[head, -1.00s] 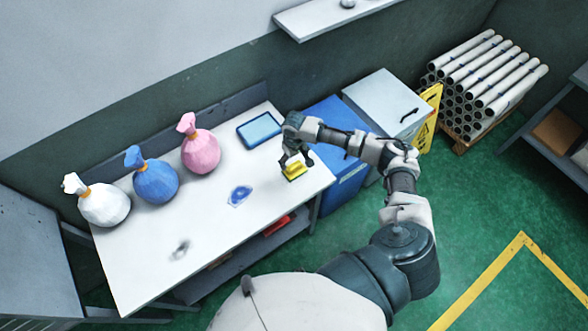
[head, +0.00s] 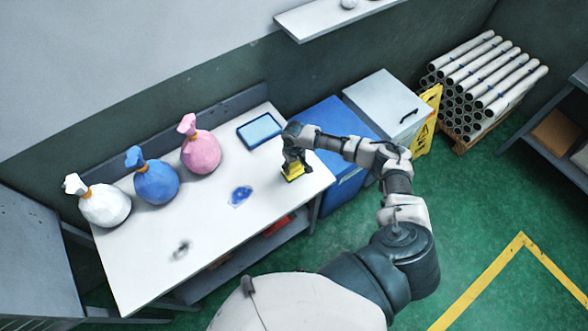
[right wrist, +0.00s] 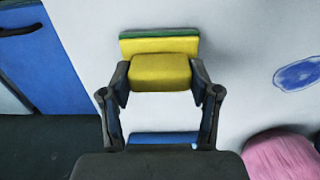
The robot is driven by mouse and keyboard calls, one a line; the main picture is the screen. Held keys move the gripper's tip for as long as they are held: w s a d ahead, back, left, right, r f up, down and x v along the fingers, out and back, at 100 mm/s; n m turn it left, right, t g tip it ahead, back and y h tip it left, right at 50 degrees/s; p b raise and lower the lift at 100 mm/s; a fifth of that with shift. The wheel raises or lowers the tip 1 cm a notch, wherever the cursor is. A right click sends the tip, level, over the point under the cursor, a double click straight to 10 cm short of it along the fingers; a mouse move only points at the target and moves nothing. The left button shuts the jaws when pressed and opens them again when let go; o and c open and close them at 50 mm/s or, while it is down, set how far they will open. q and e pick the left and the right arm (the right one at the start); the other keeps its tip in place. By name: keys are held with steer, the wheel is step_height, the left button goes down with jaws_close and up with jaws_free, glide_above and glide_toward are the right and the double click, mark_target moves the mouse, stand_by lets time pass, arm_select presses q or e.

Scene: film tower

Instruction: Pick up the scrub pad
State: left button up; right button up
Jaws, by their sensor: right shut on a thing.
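The scrub pad (head: 292,174) is a yellow block with a thin green layer, near the right end of the white table (head: 215,240). In the right wrist view the pad (right wrist: 160,72) sits between the two dark fingers, its green layer at the far edge. My right gripper (head: 293,168) comes down over the pad and is shut on it; the fingers (right wrist: 160,88) touch its two sides. The pad appears to be at the tabletop; I cannot tell if it is lifted. My left gripper does not show.
A blue-rimmed tray (head: 260,131) lies behind the gripper. Pink (head: 201,150), blue (head: 153,181) and white (head: 104,204) tied bags stand along the back. Blue and grey bins stand to the right.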

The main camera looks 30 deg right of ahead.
mark_target(296, 166)
steer(key=shift+d+r, duration=0.1)
steer(key=shift+d+r, duration=0.1)
steer(key=shift+r, duration=0.55)
steer(key=shift+s+r, duration=0.3)
steer(key=shift+r, duration=0.6)
steer(key=s+a, duration=0.3)
steer(key=s, duration=0.4)
steer(key=s+a+r+b, duration=0.1)
steer(key=s+a, duration=0.3)
steer(key=s, duration=0.2)
steer(key=shift+s+r, duration=0.3)
steer(key=shift+s, duration=0.05)
